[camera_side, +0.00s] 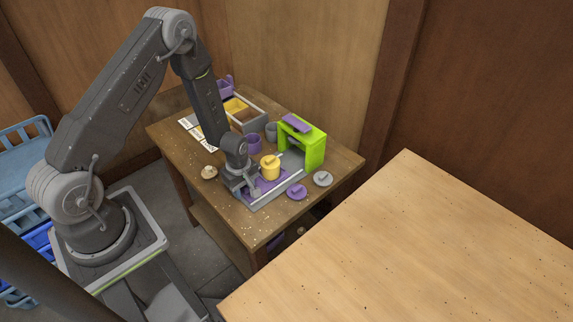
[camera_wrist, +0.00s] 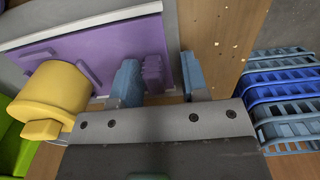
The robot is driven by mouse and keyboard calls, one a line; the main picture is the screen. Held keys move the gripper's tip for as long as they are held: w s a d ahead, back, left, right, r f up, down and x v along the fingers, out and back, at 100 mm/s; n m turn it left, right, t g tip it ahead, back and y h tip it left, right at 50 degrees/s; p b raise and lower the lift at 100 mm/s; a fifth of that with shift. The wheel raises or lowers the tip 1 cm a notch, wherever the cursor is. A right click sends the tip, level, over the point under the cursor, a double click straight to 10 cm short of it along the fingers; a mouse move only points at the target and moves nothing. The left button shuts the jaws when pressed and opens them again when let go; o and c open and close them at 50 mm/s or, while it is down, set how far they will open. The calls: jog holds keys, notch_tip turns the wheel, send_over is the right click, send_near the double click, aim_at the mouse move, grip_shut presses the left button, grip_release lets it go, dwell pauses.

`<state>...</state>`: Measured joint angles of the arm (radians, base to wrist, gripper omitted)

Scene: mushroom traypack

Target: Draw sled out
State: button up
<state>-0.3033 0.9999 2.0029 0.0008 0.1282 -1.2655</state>
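The purple sled (camera_side: 264,184) lies flat on a grey track (camera_side: 277,195) that runs toward the bright green housing (camera_side: 314,150). My gripper (camera_side: 251,191) is low at the sled's near-left end, away from the housing. In the wrist view its two blue-grey fingers (camera_wrist: 161,82) are apart, with the sled's ribbed purple grip (camera_wrist: 153,74) between them. The grip sits close to the left finger, with a gap on the right. Contact cannot be told.
A purple lid (camera_side: 297,191) and a grey lid (camera_side: 323,179) lie right of the track. A purple cup (camera_side: 254,143), a grey cup (camera_side: 271,131) and a divided crate (camera_side: 250,126) stand behind. A mushroom-like piece (camera_side: 209,172) lies left. Blue crates (camera_wrist: 285,90) stand beyond the table.

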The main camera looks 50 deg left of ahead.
jog(key=shift+o, duration=1.3)
jog(key=shift+s+f, duration=0.3)
jog(key=shift+s, duration=0.05)
jog(key=shift+w+r, duration=0.15)
jog(key=shift+r, duration=2.2)
